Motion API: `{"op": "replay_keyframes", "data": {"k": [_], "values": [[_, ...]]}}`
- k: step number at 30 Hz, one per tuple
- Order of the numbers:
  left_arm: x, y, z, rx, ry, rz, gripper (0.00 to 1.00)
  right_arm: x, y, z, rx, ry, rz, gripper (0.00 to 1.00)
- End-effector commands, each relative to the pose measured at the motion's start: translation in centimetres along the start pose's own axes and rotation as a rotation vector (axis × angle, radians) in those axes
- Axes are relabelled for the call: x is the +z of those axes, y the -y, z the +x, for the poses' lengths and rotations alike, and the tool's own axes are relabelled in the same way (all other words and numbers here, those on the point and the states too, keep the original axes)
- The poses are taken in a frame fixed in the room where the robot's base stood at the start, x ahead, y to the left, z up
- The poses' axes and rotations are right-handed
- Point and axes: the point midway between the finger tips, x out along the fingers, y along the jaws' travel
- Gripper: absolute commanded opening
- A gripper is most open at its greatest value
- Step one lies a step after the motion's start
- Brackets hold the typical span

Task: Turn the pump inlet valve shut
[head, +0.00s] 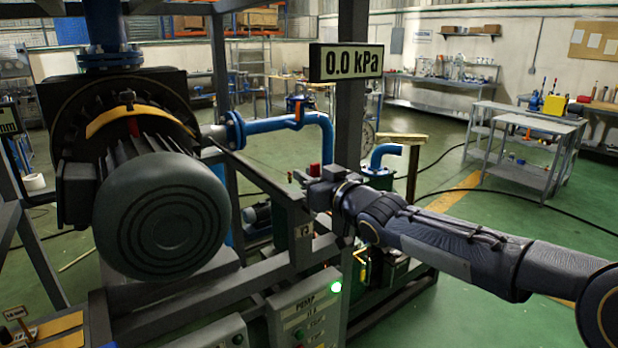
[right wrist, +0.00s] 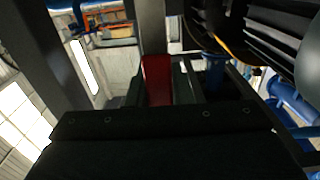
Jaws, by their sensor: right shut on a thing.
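My right gripper (head: 306,181) reaches in from the right in the head view, beside the dark frame post. It is shut on a red handle (right wrist: 157,78), which stands between its fingers in the right wrist view. A small red part of this handle (head: 314,169) shows just above the gripper in the head view; I take it for the pump inlet valve's handle. The valve body and the handle's full angle are hidden by the gripper. My left gripper is not in view.
A large grey motor (head: 161,215) fills the left on a steel frame. A display (head: 345,62) reading 0.0 kPa hangs on the post. A pump control box (head: 305,311) with a lit green lamp is below. A blue pipe (head: 265,127) runs behind. Open green floor lies right.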

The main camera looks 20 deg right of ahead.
Motion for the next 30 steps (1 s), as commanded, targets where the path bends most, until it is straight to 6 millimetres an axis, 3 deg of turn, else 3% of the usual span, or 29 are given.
{"op": "replay_keyframes", "data": {"k": [18, 19, 23, 30], "values": [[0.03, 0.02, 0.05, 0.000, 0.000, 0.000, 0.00, 0.30, 0.10, 0.01, -0.002, 0.006, -0.043, 0.00], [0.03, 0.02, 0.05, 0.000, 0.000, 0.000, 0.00, 0.30, 0.10, 0.01, -0.002, 0.006, -0.042, 0.24], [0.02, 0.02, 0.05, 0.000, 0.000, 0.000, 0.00, 0.24, 0.09, 0.01, -0.002, 0.004, -0.040, 0.41], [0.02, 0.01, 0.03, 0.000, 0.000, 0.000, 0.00, 0.11, 0.04, 0.00, -0.001, 0.002, -0.038, 0.42]]}}
